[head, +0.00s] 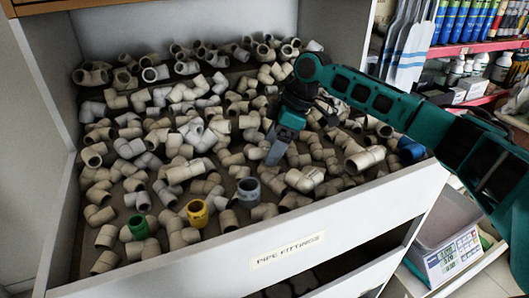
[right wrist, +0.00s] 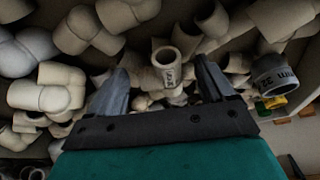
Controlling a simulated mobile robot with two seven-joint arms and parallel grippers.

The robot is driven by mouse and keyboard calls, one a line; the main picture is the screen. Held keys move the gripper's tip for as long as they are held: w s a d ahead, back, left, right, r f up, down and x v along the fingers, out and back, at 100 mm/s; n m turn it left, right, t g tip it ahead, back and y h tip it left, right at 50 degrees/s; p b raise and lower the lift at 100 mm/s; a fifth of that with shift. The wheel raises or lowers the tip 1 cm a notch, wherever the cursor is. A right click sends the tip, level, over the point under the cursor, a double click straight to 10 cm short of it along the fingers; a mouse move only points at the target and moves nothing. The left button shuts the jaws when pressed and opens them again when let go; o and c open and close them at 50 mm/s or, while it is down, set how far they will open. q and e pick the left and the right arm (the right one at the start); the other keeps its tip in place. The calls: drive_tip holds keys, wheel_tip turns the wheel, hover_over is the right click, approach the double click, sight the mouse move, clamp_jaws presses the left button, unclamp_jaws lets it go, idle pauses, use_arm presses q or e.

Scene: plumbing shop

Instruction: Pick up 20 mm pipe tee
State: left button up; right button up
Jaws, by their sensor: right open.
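Many beige and pale grey pipe fittings (head: 190,172) lie heaped in the white drawer in the head view. My right gripper (head: 275,152) points down into the heap, right of the middle. In the right wrist view its two grey fingers (right wrist: 162,80) are apart. A beige fitting with dark print (right wrist: 167,68) shows between and beyond them, its open round end facing the camera. Its print is too small to read surely, and its lower part is hidden, so I cannot tell whether it is the 20 mm tee. I see nothing held. My left gripper is not in view.
A grey marked fitting (head: 248,191), a yellow one (head: 197,213) and a green one (head: 138,227) lie near the drawer front. A blue one (head: 411,150) lies at the right. The labelled front wall (head: 310,238) bounds the heap. A scale (head: 452,252) stands lower right.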

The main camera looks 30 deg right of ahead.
drive_tip(key=shift+f, duration=0.1)
drive_tip(key=shift+c, duration=0.7)
drive_tip(key=c, duration=1)
drive_tip(key=shift+o, duration=0.2)
